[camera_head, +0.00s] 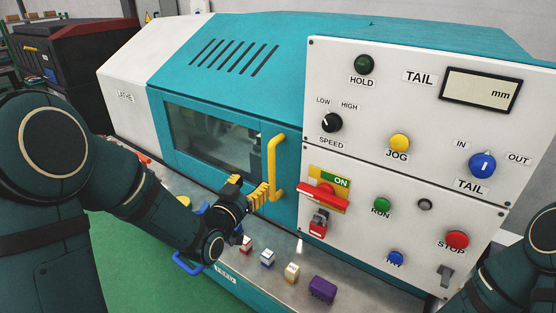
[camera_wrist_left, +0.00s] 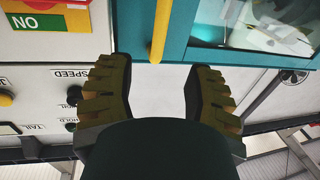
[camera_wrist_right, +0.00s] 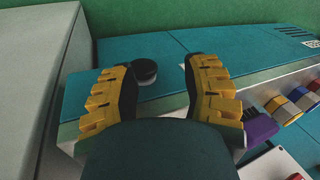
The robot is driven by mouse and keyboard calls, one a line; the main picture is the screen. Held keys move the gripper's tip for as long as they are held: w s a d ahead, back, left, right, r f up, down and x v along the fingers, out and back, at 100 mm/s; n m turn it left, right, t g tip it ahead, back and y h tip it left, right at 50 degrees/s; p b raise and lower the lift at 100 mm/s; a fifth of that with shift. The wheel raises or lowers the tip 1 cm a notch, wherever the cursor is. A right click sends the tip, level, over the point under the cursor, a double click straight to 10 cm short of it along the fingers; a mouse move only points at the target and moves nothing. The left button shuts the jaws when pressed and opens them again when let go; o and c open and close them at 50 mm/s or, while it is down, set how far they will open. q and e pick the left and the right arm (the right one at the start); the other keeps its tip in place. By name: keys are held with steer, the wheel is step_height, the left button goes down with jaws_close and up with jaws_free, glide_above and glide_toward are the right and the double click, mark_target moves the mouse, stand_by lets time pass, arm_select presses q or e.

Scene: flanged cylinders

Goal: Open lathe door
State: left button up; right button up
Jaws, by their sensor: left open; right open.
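The lathe door (camera_head: 183,162) is a teal panel with a window, and it looks closed. Its yellow vertical handle (camera_head: 275,165) stands at the door's right edge. My left gripper (camera_head: 251,188) is open just left of the handle's lower part. In the left wrist view, the handle (camera_wrist_left: 161,30) comes down from the top between the two open fingertips (camera_wrist_left: 160,68); I cannot tell whether they touch it. My right gripper (camera_wrist_right: 160,66) is open and empty, over a teal surface with a black round knob (camera_wrist_right: 144,72). It is outside the head view.
The white control panel (camera_head: 400,165) with buttons and a red switch (camera_head: 322,197) stands right of the handle. Several small colored blocks and a purple block (camera_head: 322,289) sit on the metal ledge below. Green floor (camera_head: 125,255) is clear at the lower left.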

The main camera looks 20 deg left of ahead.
mark_target(270, 162)
arm_select(q)
steer(key=w, duration=0.4)
steer(key=w+d, duration=0.1)
steer(key=w, duration=0.3)
steer(key=w+d, duration=0.1)
steer(key=w, duration=0.3)
steer(key=shift+w+p, duration=0.2)
steer(key=shift+p, duration=0.2)
jaws_close()
